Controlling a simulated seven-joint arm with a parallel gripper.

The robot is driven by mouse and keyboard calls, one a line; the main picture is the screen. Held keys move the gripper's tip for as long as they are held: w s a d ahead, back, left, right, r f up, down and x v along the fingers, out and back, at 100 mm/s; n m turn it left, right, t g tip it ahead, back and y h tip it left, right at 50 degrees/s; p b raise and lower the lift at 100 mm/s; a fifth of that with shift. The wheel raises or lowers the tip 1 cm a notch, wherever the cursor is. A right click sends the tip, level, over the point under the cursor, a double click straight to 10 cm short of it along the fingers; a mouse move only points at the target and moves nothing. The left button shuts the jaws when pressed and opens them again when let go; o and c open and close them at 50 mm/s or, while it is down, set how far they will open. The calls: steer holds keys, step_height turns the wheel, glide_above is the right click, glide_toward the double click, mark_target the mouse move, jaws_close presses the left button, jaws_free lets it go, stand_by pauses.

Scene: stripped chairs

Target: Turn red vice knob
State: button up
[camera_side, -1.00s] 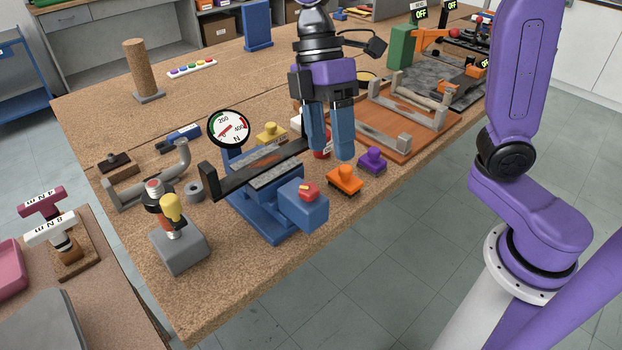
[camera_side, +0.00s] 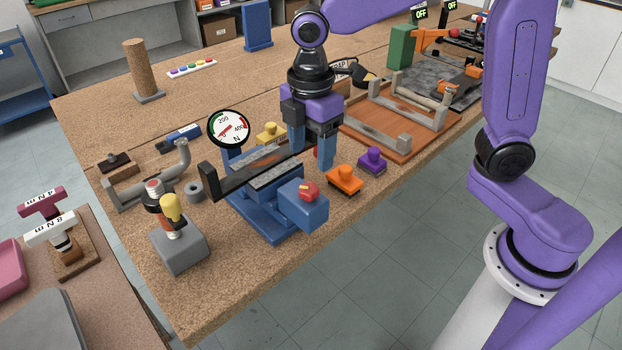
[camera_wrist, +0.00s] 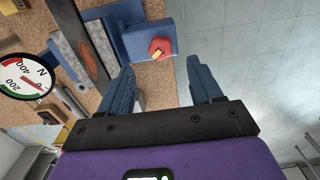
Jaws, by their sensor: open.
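The blue vice (camera_side: 262,218) stands near the front edge of the bench, with a round gauge (camera_side: 229,128) behind its left part. The red vice knob (camera_side: 309,191) with a small yellow mark sits on the vice's blue end block. The knob also shows in the wrist view (camera_wrist: 160,47), ahead of my fingers and between their lines. My gripper (camera_side: 311,160) is open and empty, pointing down above and behind the end block. In the wrist view its two blue fingers (camera_wrist: 163,82) are apart, and neither touches the knob.
An orange stamp-like piece (camera_side: 345,180) and a purple one (camera_side: 372,160) stand right of the vice. A yellow one (camera_side: 270,133) is behind it. A wooden tray (camera_side: 390,150) with grey brackets lies to the right. A grey stand (camera_side: 180,250) with a yellow-knobbed tool is at left.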

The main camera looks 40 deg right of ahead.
mark_target(311, 187)
step_height(311, 187, down, 8)
steer(key=shift+r, duration=0.1)
stand_by(0.4)
steer(key=c, duration=1)
